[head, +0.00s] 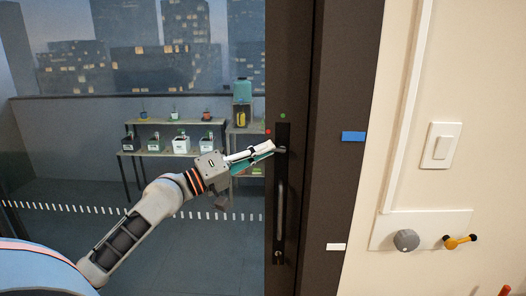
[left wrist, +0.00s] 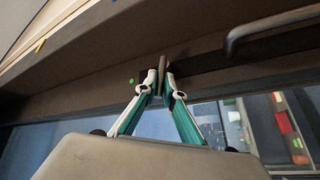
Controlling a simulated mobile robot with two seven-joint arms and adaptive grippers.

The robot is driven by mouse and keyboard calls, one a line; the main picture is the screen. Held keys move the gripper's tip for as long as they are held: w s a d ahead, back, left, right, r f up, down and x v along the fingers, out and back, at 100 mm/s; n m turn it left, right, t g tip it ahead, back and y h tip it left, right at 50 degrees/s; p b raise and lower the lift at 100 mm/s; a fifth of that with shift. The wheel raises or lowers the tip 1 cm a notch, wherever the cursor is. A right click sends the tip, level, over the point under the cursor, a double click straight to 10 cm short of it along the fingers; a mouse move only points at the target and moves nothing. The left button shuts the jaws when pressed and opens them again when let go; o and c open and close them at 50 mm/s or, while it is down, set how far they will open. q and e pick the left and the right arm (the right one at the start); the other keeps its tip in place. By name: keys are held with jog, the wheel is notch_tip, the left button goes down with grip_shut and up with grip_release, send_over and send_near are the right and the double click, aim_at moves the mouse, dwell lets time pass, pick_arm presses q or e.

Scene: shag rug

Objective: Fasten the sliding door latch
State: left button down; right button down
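The sliding door's dark edge (head: 307,90) carries a black handle plate with a long vertical pull handle (head: 281,205). The small latch lever (head: 283,150) sits above the pull handle, partly hidden by my fingertips. My left gripper (head: 270,149) reaches it from the left. In the left wrist view, the fingers of my left gripper (left wrist: 160,84) come together on either side of the latch lever (left wrist: 162,66) and appear closed on it. The pull handle (left wrist: 265,28) shows at the upper right there. My right gripper is in neither view.
A green dot (head: 282,115) and a red dot (head: 268,131) mark the door by the latch. On the right, the pale wall holds a light switch (head: 440,146), a grey knob (head: 406,240) and a yellow handle (head: 459,241).

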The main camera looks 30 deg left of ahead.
pick_arm(q)
jog(key=f+n+t+b, duration=0.1)
jog(key=b, duration=0.3)
jog(key=shift+t, duration=0.4)
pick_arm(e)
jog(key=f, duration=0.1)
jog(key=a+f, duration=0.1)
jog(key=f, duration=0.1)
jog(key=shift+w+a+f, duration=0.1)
pick_arm(q)
jog(key=shift+r, duration=0.15)
jog(key=c, duration=2.4)
grip_release()
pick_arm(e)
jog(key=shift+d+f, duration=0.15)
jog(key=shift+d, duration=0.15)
pick_arm(q)
jog(key=shift+s, duration=0.1)
